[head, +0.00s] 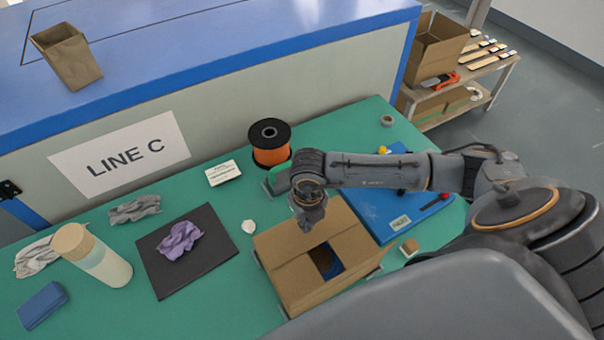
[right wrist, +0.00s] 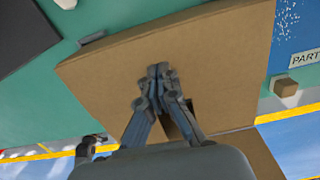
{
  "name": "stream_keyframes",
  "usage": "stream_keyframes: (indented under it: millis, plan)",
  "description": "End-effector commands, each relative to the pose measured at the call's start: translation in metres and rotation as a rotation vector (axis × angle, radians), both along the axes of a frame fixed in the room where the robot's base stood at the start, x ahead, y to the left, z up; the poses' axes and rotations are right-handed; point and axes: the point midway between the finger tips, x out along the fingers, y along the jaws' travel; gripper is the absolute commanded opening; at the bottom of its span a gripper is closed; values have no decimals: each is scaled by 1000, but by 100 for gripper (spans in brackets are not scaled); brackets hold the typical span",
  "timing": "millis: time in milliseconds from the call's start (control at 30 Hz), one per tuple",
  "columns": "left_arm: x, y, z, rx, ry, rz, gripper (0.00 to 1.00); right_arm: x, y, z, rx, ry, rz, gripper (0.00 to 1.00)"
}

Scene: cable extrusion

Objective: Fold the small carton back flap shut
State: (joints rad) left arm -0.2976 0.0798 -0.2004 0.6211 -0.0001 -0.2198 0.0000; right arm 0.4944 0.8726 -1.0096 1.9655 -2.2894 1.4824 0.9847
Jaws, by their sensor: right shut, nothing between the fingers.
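The small carton (head: 290,286) is a brown cardboard box on the green table, low in the middle of the head view. Its back flap (head: 285,238) lies roughly level over the back part of the top. A gap with a dark blue inside (head: 325,262) shows in front of it. In the right wrist view the flap (right wrist: 215,50) is a broad brown panel. My right gripper (head: 306,224) is shut and empty over the flap; its fingertips (right wrist: 158,72) look close to the cardboard, but I cannot tell if they touch. My left gripper is not in view.
An orange spool (head: 270,143) stands behind the carton. A blue board (head: 385,205) lies to its right, under my right arm. A black mat (head: 212,262) with a purple cloth (head: 179,240) and a bottle (head: 95,258) are to the left. A small brown block (head: 409,247) lies right.

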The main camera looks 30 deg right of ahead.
Motion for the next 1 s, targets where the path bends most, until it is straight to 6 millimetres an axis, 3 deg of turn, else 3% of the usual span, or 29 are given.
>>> stream_keyframes:
  millis: [33,433,1000]
  plan:
    - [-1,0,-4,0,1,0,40,-9,1,-14,-1,26,-1,0]
    - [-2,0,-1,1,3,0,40,-10,3,-11,4,28,0,0]
    - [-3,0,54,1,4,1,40,-8,2,72,1,21,0,0]
